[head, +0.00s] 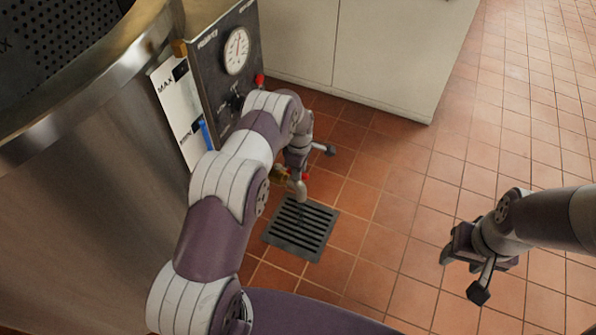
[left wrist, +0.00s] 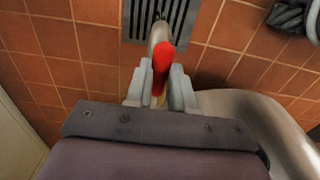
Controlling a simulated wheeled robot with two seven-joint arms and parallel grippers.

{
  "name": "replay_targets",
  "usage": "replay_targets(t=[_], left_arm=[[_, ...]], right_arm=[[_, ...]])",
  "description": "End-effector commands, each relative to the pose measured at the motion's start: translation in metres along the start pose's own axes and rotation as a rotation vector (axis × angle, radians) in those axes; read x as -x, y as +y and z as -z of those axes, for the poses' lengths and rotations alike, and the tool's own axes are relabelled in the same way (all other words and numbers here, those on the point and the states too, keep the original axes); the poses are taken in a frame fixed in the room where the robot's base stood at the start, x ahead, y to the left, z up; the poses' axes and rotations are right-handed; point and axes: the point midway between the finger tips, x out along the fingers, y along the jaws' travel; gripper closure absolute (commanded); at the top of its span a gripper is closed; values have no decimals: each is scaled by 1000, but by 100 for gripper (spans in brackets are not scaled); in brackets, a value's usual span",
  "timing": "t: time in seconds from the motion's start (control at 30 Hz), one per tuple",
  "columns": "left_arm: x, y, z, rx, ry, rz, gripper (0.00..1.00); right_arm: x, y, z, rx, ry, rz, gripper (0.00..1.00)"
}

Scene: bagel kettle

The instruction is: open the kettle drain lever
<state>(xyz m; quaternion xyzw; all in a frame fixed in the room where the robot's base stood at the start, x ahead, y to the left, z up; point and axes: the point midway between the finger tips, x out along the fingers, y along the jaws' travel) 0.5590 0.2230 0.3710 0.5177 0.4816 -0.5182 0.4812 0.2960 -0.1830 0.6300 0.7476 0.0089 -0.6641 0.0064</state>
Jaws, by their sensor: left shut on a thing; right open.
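The drain lever has a red handle (left wrist: 162,62), which sits between the fingers of my left gripper (left wrist: 161,88) in the left wrist view. The gripper is shut on it. In the head view my left gripper (head: 300,165) is low beside the kettle (head: 95,215), mostly hidden by my own arm, with a bit of red showing at its fingers. The brass valve and metal drain spout (head: 299,188) show just below it, above the floor grate. My right gripper (head: 468,262) is open and empty at the right, over the tiles.
A dark floor grate (head: 301,228) lies under the spout. A control panel (head: 222,62) with a round gauge (head: 236,51) and a white level plate (head: 180,110) stand on the kettle's side. A pale cabinet (head: 350,45) is behind. The tiled floor at right is clear.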

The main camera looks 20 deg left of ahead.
Motion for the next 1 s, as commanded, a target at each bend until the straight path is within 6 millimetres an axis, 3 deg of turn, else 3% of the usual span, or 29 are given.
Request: replay_targets(t=[0.43,0.47,0.5,0.53,0.83,1.0], left_arm=[[1,2,0,14,0,-3,100],[1,2,0,14,0,-3,71],[1,2,0,13,0,-3,58],[0,1,0,13,0,-3,51],[3,1,0,11,0,-2,51],[39,2,0,11,0,-5,51]], right_arm=[[0,0,0,0,0,0,51],[0,0,0,0,0,0,51],[0,0,0,0,0,0,51],[0,0,0,0,0,0,51],[1,0,0,0,0,0,51],[18,0,2,0,0,0,51]])
